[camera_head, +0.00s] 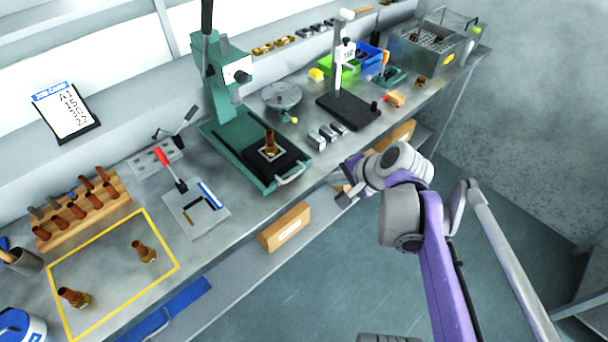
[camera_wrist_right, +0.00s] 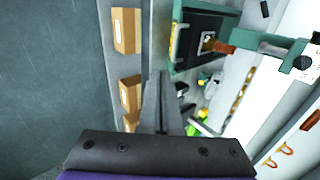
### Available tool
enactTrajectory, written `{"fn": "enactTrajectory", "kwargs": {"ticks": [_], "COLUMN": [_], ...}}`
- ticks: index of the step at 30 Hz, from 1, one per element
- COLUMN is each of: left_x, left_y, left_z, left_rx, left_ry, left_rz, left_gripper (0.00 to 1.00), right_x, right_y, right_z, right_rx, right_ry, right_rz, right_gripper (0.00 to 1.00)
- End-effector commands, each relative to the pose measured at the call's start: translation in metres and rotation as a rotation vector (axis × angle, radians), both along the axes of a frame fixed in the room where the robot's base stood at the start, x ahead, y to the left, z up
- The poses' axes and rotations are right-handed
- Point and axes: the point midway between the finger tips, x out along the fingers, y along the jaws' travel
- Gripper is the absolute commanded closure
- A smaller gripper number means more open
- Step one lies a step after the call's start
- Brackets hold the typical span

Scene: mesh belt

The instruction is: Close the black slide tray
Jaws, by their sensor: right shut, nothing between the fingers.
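The black slide tray (camera_head: 289,160) sits on the green press base (camera_head: 222,146), toward the bench's front edge in the head view. It has a pale metal handle (camera_head: 291,176) on its front. A copper-coloured fitting (camera_head: 270,143) stands on a white square on the tray. The tray also shows in the right wrist view (camera_wrist_right: 192,42), near the top. My right gripper (camera_head: 346,196) is shut and empty, to the right of the handle and apart from it, off the bench's front edge. Its fingers also show in the right wrist view (camera_wrist_right: 160,85). My left gripper is not in view.
The press's green column (camera_head: 217,88) rises behind the tray. A black-based stand (camera_head: 347,110) and small metal blocks (camera_head: 328,135) are to its right. A cardboard box (camera_head: 285,227) lies on the shelf below the bench. The floor in front is open.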

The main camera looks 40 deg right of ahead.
Motion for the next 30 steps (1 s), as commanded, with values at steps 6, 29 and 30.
{"fn": "enactTrajectory", "kwargs": {"ticks": [6,29,30], "left_x": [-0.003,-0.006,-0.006], "left_y": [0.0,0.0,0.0], "left_z": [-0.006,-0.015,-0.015], "left_rx": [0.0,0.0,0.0], "left_ry": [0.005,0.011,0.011], "left_rz": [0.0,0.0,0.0], "left_gripper": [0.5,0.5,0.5], "right_x": [0.023,0.101,0.102], "right_y": [0.003,0.007,0.007], "right_z": [-0.028,-0.082,-0.082], "right_rx": [-0.002,-0.004,-0.004], "right_ry": [0.002,0.002,0.002], "right_rz": [0.008,0.005,0.005], "right_gripper": [1.0,1.0,1.0]}}
